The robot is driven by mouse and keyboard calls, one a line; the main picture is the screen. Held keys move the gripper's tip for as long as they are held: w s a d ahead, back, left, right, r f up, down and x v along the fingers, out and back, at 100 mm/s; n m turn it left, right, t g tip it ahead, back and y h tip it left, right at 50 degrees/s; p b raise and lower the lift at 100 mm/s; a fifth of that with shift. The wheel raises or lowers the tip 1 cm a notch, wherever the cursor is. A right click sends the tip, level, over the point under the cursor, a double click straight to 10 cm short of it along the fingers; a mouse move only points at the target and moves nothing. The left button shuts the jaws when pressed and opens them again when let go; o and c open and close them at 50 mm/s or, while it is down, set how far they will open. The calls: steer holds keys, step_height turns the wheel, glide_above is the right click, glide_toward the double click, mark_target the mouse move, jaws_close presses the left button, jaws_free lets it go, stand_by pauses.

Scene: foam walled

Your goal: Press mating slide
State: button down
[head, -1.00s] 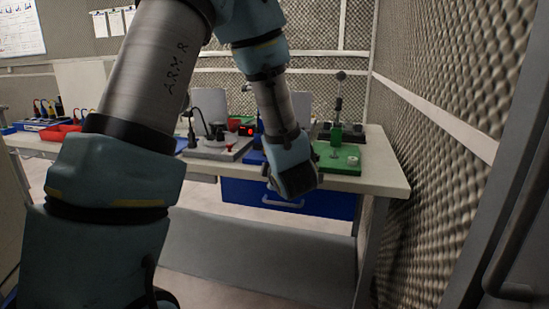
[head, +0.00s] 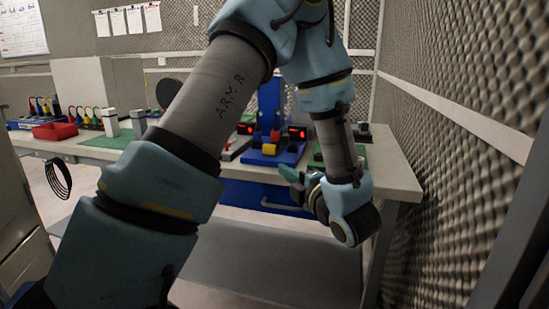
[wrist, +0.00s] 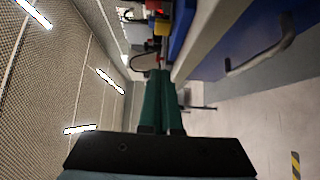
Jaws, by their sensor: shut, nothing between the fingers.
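A blue fixture (head: 268,157) stands on the bench in the head view, with a tall blue column behind it, red-lit displays at its sides, and red and yellow parts on it. I cannot tell which part is the mating slide. My gripper (head: 285,174) is in front of the bench edge, below and right of the yellow parts, with its fingers toward the left. In the wrist view my green gripper fingers (wrist: 161,76) lie together, shut and empty. Red and yellow parts (wrist: 160,22) show beyond the fingertips, apart from them.
The bench (head: 393,175) has a blue drawer (head: 240,193) with a handle under its front edge. A green base (head: 375,157) sits behind my wrist, partly hidden. A foam wall (head: 450,160) stands close on the right. A red tray (head: 54,131) is far left.

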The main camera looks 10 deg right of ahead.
mark_target(275, 150)
steer(key=p+x, duration=0.1)
steer(key=x, duration=0.3)
steer(key=d+p+x, duration=0.1)
steer(key=x, duration=0.2)
steer(key=p+x, duration=0.1)
steer(key=x, duration=0.3)
steer(key=shift+w+d+p, duration=0.25)
steer(key=shift+w+p, duration=0.05)
steer(key=shift+w, duration=0.3)
steer(key=shift+w+d, duration=0.25)
steer(key=shift+w, duration=0.35)
steer(key=w+b, duration=0.1)
steer(key=w+d+b, duration=0.1)
steer(key=shift+w+d+f, duration=0.2)
steer(key=shift+w, duration=0.05)
steer(key=shift+w+d+r, duration=0.1)
steer(key=shift+w+r, duration=0.05)
steer(key=shift+r, duration=0.05)
